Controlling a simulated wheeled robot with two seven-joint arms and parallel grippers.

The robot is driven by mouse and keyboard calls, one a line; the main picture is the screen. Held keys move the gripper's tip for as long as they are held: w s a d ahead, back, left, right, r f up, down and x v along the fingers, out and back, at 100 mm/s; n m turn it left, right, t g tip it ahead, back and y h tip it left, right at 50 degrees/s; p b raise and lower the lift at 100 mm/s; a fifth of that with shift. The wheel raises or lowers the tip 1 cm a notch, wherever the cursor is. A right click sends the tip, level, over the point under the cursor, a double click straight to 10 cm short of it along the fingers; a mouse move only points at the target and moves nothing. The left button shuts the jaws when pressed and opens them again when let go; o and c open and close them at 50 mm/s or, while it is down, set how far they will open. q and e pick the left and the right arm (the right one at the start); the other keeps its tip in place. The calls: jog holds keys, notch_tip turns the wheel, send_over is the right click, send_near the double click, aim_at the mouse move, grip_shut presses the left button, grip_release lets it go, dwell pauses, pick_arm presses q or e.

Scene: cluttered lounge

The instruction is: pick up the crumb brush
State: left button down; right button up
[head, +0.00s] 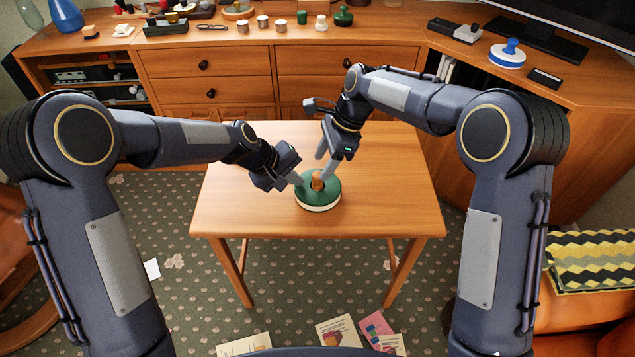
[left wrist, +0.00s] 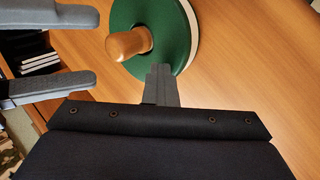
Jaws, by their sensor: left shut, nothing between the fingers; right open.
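The crumb brush (head: 325,194) is a round green body with a pale lower rim and an upright wooden knob. It stands on the small wooden table (head: 250,160). It also shows in the left wrist view (left wrist: 178,40). My left gripper (head: 299,180) is shut and empty at the brush's left side; its fingertips (left wrist: 161,72) overlap the green body, and I cannot tell whether they touch. My right gripper (head: 323,161) is open above the brush; in the left wrist view its two fingers (left wrist: 95,48) are spread, their tips just short of the knob.
A sideboard (head: 205,65) behind the table carries small cups, a dark green lidded item (head: 343,16) and a blue-and-white knobbed item (head: 508,53). Papers (head: 340,331) lie on the floor in front. The rest of the tabletop is clear.

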aim_at(318, 183)
jog(key=shift+s+x, duration=0.2)
jog(key=shift+x, duration=2.55)
jog(key=shift+d, duration=0.2)
jog(key=shift+c, duration=0.4)
jog(key=shift+f, duration=0.1)
jog(key=c, duration=1)
